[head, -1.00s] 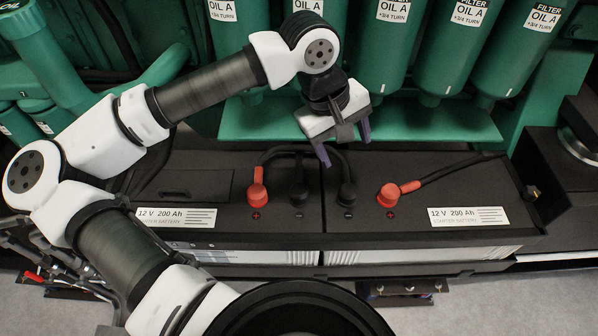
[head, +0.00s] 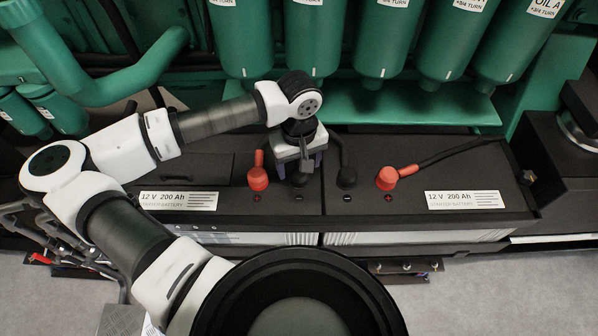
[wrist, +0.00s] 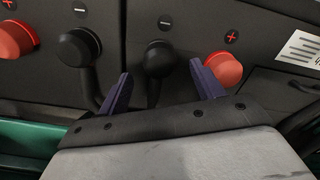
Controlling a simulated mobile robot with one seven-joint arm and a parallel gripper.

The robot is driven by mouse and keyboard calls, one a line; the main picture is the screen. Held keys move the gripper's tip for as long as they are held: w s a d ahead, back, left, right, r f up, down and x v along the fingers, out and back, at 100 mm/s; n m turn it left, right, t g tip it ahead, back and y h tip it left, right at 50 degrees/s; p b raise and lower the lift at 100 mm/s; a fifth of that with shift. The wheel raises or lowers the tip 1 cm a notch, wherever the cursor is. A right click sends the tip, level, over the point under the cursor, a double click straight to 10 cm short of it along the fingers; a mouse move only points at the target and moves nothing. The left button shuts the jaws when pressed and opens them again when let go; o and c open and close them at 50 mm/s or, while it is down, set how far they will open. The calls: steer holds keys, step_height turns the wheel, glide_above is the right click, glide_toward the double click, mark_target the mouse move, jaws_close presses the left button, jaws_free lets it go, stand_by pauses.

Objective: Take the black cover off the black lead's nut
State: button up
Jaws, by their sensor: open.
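Two black covers sit on the minus posts of the two batteries. The left battery's black cover (wrist: 160,58) shows just ahead of and between my fingertips in the wrist view. In the head view only its lower part (head: 299,181) shows below my gripper (head: 301,170). My gripper (wrist: 161,75) is open and empty, one purple finger on each side of this cover's black lead. I cannot tell whether the fingers touch anything. The right battery's black cover (head: 347,177) stands clear to the right; it is left of the fingers in the wrist view (wrist: 78,48). The nut is hidden.
Red covers stand on the plus posts: one (head: 257,178) close left of my gripper, one (head: 387,178) farther right. In the wrist view the near red cover (wrist: 224,69) is close to the right finger. Green filters (head: 312,40) hang behind, over a green shelf (head: 420,111).

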mark_target(298, 172)
steer(key=shift+w+f+p, duration=0.1)
steer(key=shift+f+p, duration=0.3)
steer(key=shift+f, duration=1.35)
steer(key=c, duration=1)
